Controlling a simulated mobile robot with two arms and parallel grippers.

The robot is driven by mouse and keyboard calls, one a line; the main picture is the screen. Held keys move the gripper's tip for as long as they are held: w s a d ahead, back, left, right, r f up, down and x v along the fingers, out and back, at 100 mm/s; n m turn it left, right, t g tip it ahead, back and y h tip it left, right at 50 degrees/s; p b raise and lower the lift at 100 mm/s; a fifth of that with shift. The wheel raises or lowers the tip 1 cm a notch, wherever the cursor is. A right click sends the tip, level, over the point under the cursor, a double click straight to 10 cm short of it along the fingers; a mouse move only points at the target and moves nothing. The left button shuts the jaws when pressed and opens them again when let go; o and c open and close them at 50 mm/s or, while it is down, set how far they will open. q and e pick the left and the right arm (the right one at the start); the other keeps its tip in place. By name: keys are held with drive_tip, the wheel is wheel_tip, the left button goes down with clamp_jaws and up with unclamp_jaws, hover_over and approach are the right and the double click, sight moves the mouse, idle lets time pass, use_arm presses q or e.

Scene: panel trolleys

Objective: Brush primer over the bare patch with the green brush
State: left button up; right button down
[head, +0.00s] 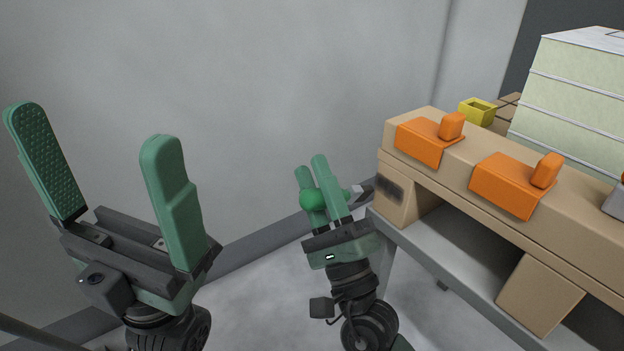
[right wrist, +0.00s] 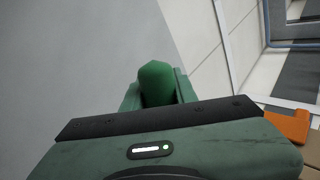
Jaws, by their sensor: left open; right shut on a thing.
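My right gripper (head: 312,166) is shut on the green brush (head: 312,199), whose rounded green handle sticks out between the fingers. A grey end (head: 361,193) shows just right of the fingers, probably the brush's head. In the right wrist view the green handle (right wrist: 157,84) stands between the fingers, and its far end is hidden. A dark smudged patch (head: 389,188), likely the bare patch, is on the end face of the tan panel block (head: 398,205). The grey end is just left of it; contact cannot be told. My left gripper (head: 94,122) is wide open and empty at the left.
Two orange brackets (head: 424,146) (head: 504,188) with raised knobs sit over the tan beam. A yellow open box (head: 477,111) and a stack of pale green panels (head: 575,95) stand behind. The grey trolley shelf (head: 450,232) runs below. Open floor lies left.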

drive_tip(key=shift+w+d, duration=0.1)
drive_tip(key=shift+d, duration=0.05)
drive_tip(key=shift+s+d, duration=0.5)
drive_tip(key=shift+s, duration=0.25)
drive_tip(key=shift+s+d, duration=0.45)
drive_tip(key=shift+s, duration=0.3)
drive_tip(key=shift+s+d, duration=1.15)
drive_tip(key=shift+s, duration=0.2)
drive_tip(key=shift+w, duration=0.1)
drive_tip(key=w+a, duration=0.4)
drive_tip(key=w, duration=0.1)
drive_tip(key=shift+w, duration=0.25)
drive_tip(key=shift+a, duration=0.15)
drive_tip(key=shift+s+a+p, duration=0.25)
drive_tip(key=shift+s+a, duration=0.65)
drive_tip(key=shift+a, duration=0.3)
drive_tip(key=shift+s+a+p, duration=0.2)
drive_tip(key=shift+s+a, duration=0.7)
drive_tip(key=shift+a, duration=0.3)
